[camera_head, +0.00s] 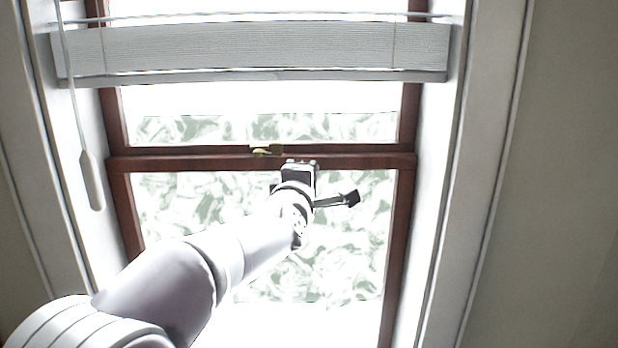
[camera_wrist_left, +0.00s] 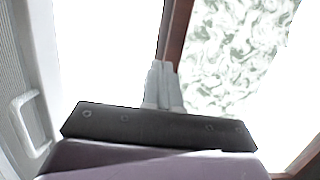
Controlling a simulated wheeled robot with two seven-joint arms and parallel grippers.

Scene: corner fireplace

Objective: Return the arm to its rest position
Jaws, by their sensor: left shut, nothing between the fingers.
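My left arm comes in from the lower left of the head view and reaches up in front of the window. My left gripper (camera_head: 300,165) is at its far end, over the brown middle rail, just below and right of the brass latch (camera_head: 266,151). In the left wrist view the two pale fingers (camera_wrist_left: 163,85) are together, shut and empty. I cannot tell from the head view whether the gripper touches the rail. My right gripper is not in view.
The brown-framed window (camera_head: 405,240) fills the middle. A raised pale blind (camera_head: 250,48) hangs across its top. A cord with a long pale handle (camera_head: 92,180) hangs at the left. The white right-hand window casing (camera_head: 478,170) borders a bare wall (camera_head: 570,180).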

